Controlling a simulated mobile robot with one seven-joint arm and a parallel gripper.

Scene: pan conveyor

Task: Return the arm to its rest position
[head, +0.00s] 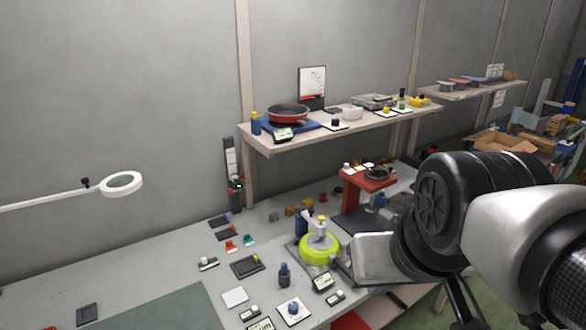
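My arm (525,235) comes in from the right edge, with white links and a large black joint (455,205). A pale boxy part (375,257) at its left end lies over the workbench, just right of a yellow-green round thing (318,250) in the picture. I cannot make out my gripper's fingers there, nor whether they hold anything. The arm hides part of the bench's right side.
The grey workbench (150,272) carries several small items, among them a dark bottle (284,275) and a red stand (362,190). A wall shelf (300,138) above holds a red pan (288,114). A white ring lamp (122,184) reaches in from the left.

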